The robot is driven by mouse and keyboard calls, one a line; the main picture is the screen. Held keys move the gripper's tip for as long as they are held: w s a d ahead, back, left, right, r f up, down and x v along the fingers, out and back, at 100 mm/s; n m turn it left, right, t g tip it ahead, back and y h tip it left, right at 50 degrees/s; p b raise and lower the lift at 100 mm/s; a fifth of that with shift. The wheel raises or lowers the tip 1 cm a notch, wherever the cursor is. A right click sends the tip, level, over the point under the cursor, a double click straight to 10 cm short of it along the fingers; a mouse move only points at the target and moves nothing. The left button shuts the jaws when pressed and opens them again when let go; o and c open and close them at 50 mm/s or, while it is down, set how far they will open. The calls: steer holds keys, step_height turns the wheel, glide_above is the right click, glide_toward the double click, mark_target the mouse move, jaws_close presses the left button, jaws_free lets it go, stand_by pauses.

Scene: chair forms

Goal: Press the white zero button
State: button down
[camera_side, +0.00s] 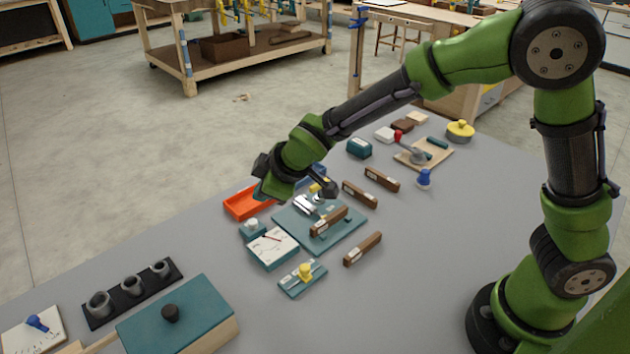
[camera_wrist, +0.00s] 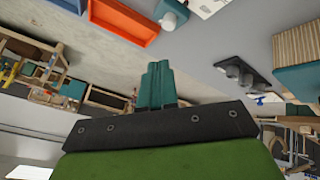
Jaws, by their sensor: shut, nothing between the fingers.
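The white zero button (camera_side: 252,223) sits on a small teal block beside a teal meter with a white face and red needle (camera_side: 273,245). The button also shows in the wrist view (camera_wrist: 169,20), at the top edge. My gripper (camera_wrist: 157,64) is shut and empty, with its teal fingers together. It is apart from the button. In the side view my wrist hangs above the orange tray and the teal plate, up and to the right of the button; the fingertips are hard to make out there.
An orange tray (camera_side: 241,204) lies just behind the button block. A teal plate (camera_side: 290,222) with a silver part and a brown bar is to its right. A yellow-knobbed teal block (camera_side: 304,274) is in front. Grey table is clear towards my base.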

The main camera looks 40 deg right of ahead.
mark_target(255, 224)
steer(key=w+r+n+t, duration=0.1)
steer(key=w+a+r+n, duration=0.1)
steer(key=w, duration=0.1)
steer(key=shift+w+r+n+t+y, duration=0.2)
steer(key=shift+w+n+t+y, duration=0.1)
steer(key=shift+t+y, duration=0.1)
steer(key=shift+f, duration=0.1)
steer(key=shift+f, duration=4.35)
steer(key=shift+f, duration=0.4)
